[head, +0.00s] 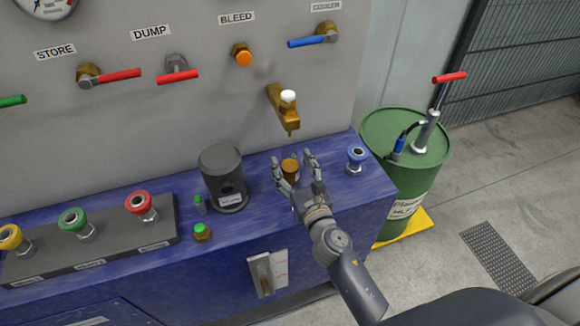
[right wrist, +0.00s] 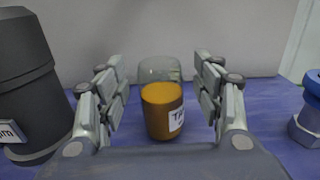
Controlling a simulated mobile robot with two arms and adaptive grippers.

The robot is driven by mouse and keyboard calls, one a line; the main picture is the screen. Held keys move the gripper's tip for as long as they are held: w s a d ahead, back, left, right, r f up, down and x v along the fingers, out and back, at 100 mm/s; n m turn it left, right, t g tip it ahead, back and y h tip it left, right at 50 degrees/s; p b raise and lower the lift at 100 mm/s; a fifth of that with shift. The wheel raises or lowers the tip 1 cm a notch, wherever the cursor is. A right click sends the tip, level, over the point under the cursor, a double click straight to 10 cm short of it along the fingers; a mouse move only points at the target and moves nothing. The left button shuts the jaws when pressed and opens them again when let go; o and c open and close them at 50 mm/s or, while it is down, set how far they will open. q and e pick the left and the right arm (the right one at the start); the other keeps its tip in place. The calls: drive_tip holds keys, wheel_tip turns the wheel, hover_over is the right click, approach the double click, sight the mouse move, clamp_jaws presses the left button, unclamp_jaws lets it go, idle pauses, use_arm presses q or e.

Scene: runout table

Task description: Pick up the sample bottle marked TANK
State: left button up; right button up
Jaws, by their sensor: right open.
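The sample bottle (head: 290,170) stands upright on the blue table top below the brass tap. In the right wrist view the bottle (right wrist: 161,110) holds amber liquid with clear glass above, and its white label shows "TA", the rest turned out of sight. My right gripper (head: 293,160) is open, with its fingers on either side of the bottle. In the right wrist view gaps show between the bottle and the fingers of the gripper (right wrist: 161,75). My left gripper is not in view.
A dark grey cylinder (head: 222,175) stands left of the bottle, and a blue-ringed fitting (head: 356,158) to its right. The brass tap (head: 283,105) hangs just above and behind. A small green-capped bottle (head: 202,233) stands near the front edge. A green drum (head: 420,165) stands beyond the table.

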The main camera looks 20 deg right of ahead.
drive_tip(key=shift+w+f, duration=0.1)
drive_tip(key=shift+w, duration=1.05)
drive_tip(key=c, duration=1.2)
drive_tip(key=shift+s, duration=0.1)
